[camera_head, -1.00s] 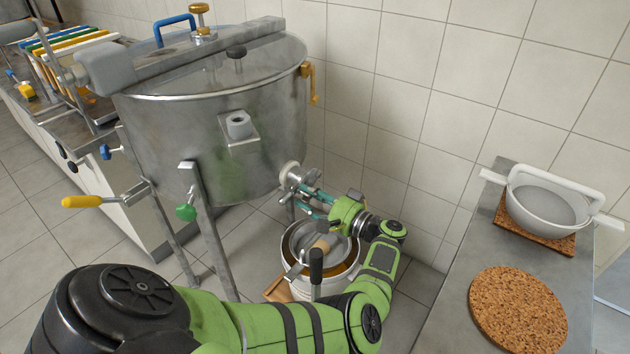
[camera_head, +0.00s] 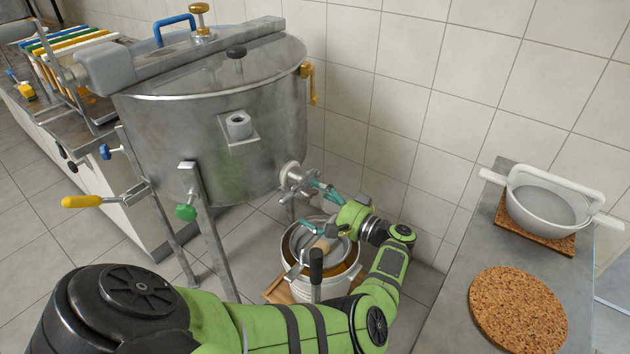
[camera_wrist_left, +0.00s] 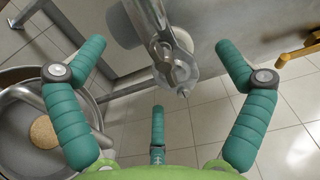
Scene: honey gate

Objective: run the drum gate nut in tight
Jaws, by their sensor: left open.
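The steel drum (camera_head: 215,135) has a metal gate (camera_head: 297,178) low on its right side. In the left wrist view the gate (camera_wrist_left: 150,25) shows close up, with a grey metal fitting (camera_wrist_left: 176,68) at its end; I cannot tell for certain which part is the nut. My left gripper (camera_head: 311,206) is open just right of and below the gate. In the left wrist view its teal fingers stand wide apart on both sides of the fitting (camera_wrist_left: 162,62), with a third finger below, and hold nothing. The nut's tightness cannot be seen. My right gripper is not in view.
A yellow-handled lever (camera_head: 82,201) and a green knob (camera_head: 186,212) sit at the drum's left. A bench at right holds a white sieve (camera_head: 548,208) and a round cork mat (camera_head: 518,308).

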